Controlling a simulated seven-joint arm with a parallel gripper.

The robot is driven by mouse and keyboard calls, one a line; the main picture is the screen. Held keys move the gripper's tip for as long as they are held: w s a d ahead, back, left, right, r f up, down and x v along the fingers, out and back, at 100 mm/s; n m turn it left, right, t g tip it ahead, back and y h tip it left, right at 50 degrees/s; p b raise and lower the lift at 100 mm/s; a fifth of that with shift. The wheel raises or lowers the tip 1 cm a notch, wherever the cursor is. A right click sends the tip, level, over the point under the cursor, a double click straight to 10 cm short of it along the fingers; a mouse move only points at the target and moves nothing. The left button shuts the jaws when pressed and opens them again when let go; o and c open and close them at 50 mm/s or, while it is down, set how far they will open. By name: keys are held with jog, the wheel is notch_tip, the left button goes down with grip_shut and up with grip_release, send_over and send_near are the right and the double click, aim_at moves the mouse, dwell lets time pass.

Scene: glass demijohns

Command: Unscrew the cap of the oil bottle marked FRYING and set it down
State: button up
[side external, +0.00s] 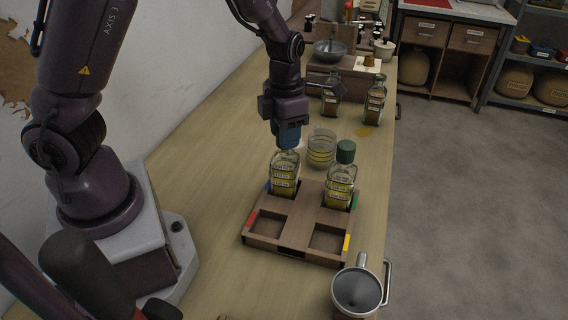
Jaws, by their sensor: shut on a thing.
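My gripper (288,142) points down over the left bottle (284,178) in the wooden crate (292,250). It is shut at the top of that bottle's neck, on what appears to be its cap, which the fingers mostly hide. I cannot tell whether the cap is still seated on the neck. The bottle is clear glass with yellow oil and stands upright in the blue-marked compartment. The right bottle (340,190) stands in the green-marked compartment with a dark green cap (346,152) on. The labels are too small to read, so I cannot tell which says FRYING.
The crate's two front compartments, marked red and yellow, are empty. A glass jar (321,150) stands just behind the crate. A metal jug (358,291) is at the front right. The table left of the crate is clear.

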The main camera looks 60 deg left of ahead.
jog(key=shift+r, duration=1.15)
dwell(0.6)
jog(key=shift+r, duration=1.9)
jog(key=s+a+f, duration=0.7)
jog(key=s+f, duration=0.1)
jog(key=s, duration=0.1)
jog(key=shift+m, duration=0.4)
jog(key=w+a+f, duration=0.1)
jog(key=w+f, duration=0.2)
jog(key=w, duration=0.1)
jog(key=w+a+f, duration=0.2)
jog(key=w+f, duration=0.1)
jog(key=w, duration=0.1)
jog(key=w+a+f, duration=0.1)
jog(key=w+f, duration=0.1)
jog(key=w, duration=0.2)
jog(key=shift+w+a+f, duration=0.25)
jog(key=shift+a+f, duration=0.1)
jog(key=shift+f, duration=0.05)
jog(key=shift+w+a+f, duration=0.1)
jog(key=shift+w+f, duration=0.1)
jog(key=shift+f, duration=0.1)
jog(key=shift+w+f, duration=0.15)
jog(key=shift+f, duration=1.5)
